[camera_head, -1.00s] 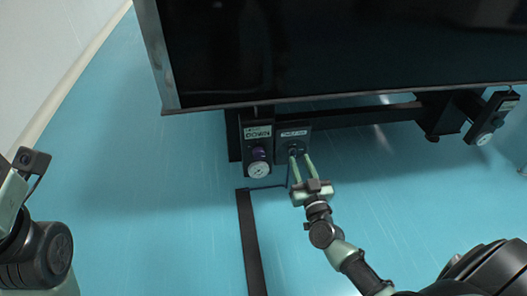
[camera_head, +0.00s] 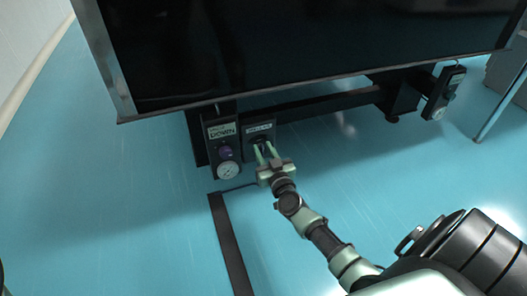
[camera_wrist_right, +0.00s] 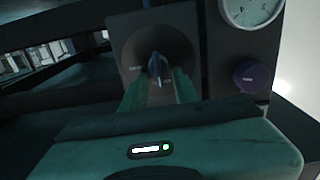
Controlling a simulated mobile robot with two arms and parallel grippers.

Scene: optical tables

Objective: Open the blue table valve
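The valve (camera_wrist_right: 157,68) is a small dark bluish handle in a round dark recess on a panel under the table's edge. In the head view its panel (camera_head: 261,127) is the right one of two side by side; the handle is largely hidden by my fingers. My right gripper (camera_head: 264,148) reaches up to this panel. In the wrist view its two green fingers (camera_wrist_right: 160,82) stand on either side of the handle, apart from each other; firm contact is not visible. My left gripper is not in view.
Beside the valve panel is another panel with a purple knob (camera_head: 226,153) and a round gauge (camera_head: 228,170); both also show in the wrist view. The dark table top (camera_head: 300,45) overhangs above. A black strip (camera_head: 231,245) lies on the clear blue floor.

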